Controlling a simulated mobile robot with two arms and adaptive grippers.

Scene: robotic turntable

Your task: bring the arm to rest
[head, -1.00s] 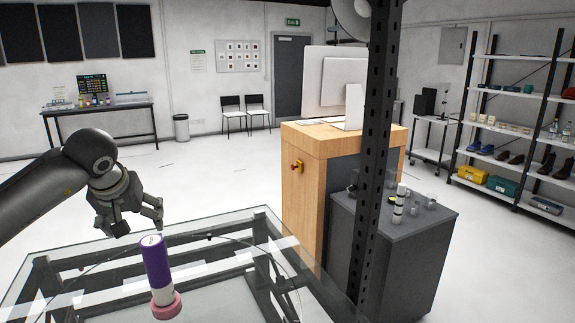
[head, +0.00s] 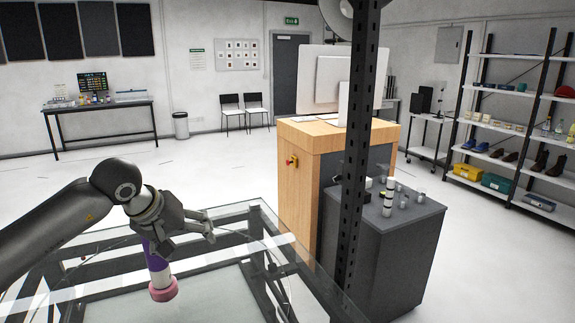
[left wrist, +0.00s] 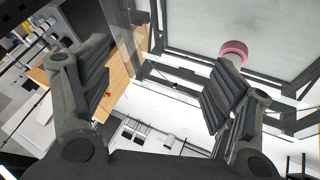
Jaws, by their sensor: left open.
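My left gripper (head: 207,227) is open and empty above the glass turntable (head: 226,289) in the head view. Its two fingers show apart in the left wrist view (left wrist: 160,90). A purple and white cylinder with a pink base (head: 162,289) stands upright on the glass, partly hidden behind the gripper in the head view. Its pink part also shows in the left wrist view (left wrist: 234,47), beyond one finger and apart from it. My right gripper is not in view.
A black perforated post (head: 357,170) rises right of the turntable. Behind it are a wooden cabinet (head: 297,200) with a monitor and a grey cabinet (head: 398,270) bearing small jars. Shelves (head: 500,110) stand far right.

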